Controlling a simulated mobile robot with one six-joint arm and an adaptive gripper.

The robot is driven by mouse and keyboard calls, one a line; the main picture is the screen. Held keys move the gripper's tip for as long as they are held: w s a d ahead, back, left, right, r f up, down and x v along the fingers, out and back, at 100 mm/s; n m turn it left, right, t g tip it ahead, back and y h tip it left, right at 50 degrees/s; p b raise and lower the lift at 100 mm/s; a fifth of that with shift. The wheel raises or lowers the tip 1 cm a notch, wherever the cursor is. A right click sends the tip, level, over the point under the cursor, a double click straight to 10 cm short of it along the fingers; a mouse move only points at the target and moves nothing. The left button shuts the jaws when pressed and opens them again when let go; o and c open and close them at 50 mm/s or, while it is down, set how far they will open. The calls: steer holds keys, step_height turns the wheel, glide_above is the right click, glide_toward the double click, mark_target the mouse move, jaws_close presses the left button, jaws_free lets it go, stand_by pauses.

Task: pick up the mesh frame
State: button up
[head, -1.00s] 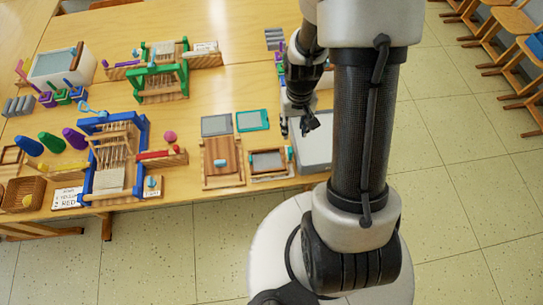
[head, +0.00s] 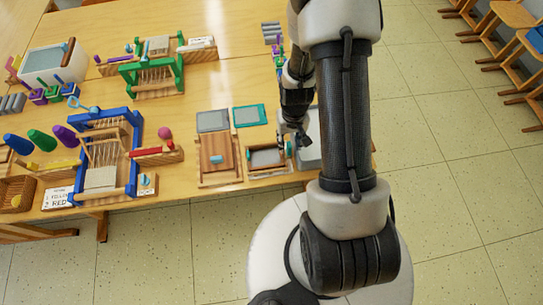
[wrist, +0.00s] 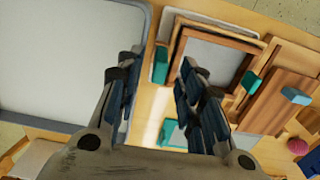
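A small wooden frame with a grey panel (head: 266,159), which looks like the mesh frame, lies near the table's front edge in the head view. It also shows in the wrist view (wrist: 212,59), with teal tabs at its sides. A teal-rimmed grey panel (head: 249,115) and a plain grey panel (head: 212,121) lie behind it. I cannot tell for sure which one the task names. My gripper (head: 297,140) is just right of the wooden frame. In the wrist view my gripper (wrist: 160,100) is open, with nothing seen between its fingers; one finger overlaps the frame's edge.
A pale grey tray (wrist: 65,55) lies beside the gripper, partly hidden by my arm in the head view. A wooden board with a blue handle (head: 218,160) is left of the frame. A blue loom (head: 136,150) and green loom (head: 180,75) stand farther left.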

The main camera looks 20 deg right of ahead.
steer(key=shift+r, duration=0.1)
steer(key=shift+c, duration=0.4)
jaws_close()
